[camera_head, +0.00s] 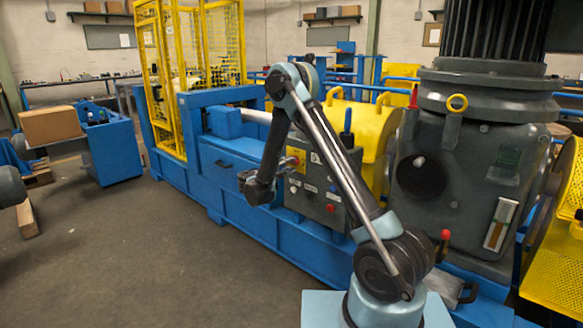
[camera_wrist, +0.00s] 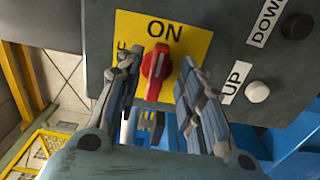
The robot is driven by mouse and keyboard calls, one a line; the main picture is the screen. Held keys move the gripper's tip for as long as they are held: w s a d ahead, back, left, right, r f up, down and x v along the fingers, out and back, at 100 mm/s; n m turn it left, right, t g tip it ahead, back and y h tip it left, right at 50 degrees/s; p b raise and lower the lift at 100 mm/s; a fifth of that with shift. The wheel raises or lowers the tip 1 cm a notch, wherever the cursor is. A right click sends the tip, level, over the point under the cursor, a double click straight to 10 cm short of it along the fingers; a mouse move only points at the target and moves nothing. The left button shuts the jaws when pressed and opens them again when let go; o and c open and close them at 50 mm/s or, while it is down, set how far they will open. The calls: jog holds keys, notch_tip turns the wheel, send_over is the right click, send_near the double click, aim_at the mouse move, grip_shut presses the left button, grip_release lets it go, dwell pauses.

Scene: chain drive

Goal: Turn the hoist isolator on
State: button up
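The isolator is a red knob (camera_wrist: 155,72) on a yellow plate (camera_wrist: 196,40) in the wrist view. Its long axis runs nearly upright in the picture, with its upper end just below the word ON. A second label at the plate's left is mostly hidden behind a finger; only an F shows. My gripper (camera_wrist: 159,65) is open, one finger on each side of the knob. A gap shows at each side, so I see no grip on it. In the head view my gripper (camera_head: 278,170) is at the left side of the grey control box (camera_head: 318,190).
A black button (camera_wrist: 296,26) labelled DOWN and a white button (camera_wrist: 257,92) labelled UP sit right of the plate. A red button (camera_head: 331,208) is low on the box. The blue machine frame (camera_head: 225,165) and yellow cage (camera_head: 205,50) stand behind.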

jog(key=v, duration=0.9)
jog(key=shift+s+a, duration=0.2)
jog(key=shift+s, duration=0.05)
